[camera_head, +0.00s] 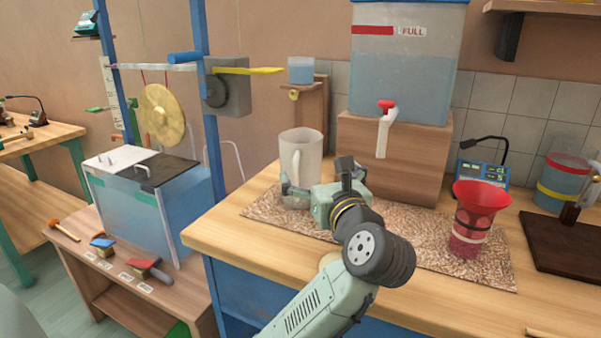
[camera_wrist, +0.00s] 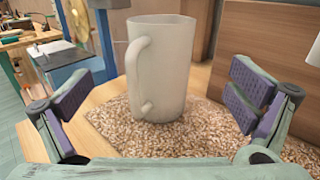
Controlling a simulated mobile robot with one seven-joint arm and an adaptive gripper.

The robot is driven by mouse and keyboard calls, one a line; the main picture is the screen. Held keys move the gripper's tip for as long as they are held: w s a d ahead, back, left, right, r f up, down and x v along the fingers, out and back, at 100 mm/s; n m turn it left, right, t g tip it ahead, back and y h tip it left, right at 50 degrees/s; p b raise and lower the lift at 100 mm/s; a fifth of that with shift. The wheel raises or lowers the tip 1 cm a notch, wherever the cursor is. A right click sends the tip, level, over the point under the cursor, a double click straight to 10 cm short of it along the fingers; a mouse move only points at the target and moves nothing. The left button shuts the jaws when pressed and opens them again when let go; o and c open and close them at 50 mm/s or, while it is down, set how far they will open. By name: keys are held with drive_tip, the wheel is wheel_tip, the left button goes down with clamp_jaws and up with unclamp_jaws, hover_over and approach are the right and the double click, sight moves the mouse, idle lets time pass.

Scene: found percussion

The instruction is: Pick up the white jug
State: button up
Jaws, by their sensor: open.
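The white jug (camera_head: 301,160) stands upright on a speckled brown mat (camera_head: 407,239) on the wooden workbench. In the wrist view the jug (camera_wrist: 168,70) is straight ahead, between and beyond the open fingers, with its handle on the left side. My gripper (camera_wrist: 162,98) is open, with purple-grey pads on both sides and nothing between them. In the head view my gripper (camera_head: 316,182) is close in front of the jug and covers part of its lower right. Whether any finger touches the jug cannot be told.
A wooden block (camera_head: 395,160) carrying a water tank (camera_head: 406,65) with a tap stands close behind and right of the jug. A red funnel-topped vessel (camera_head: 470,218) stands on the mat's right. The bench's left edge is near the jug. A blue post (camera_head: 207,130) rises left.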

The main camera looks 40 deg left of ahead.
sight(307, 161)
drive_tip(key=p+x, duration=0.1)
drive_tip(key=x, duration=0.5)
drive_tip(key=p+x, duration=0.1)
drive_tip(key=x, duration=0.3)
drive_tip(key=shift+w+d+f, duration=0.1)
drive_tip(key=shift+f, duration=0.3)
drive_tip(key=shift+c, duration=0.4)
drive_tip(key=c, duration=1.5)
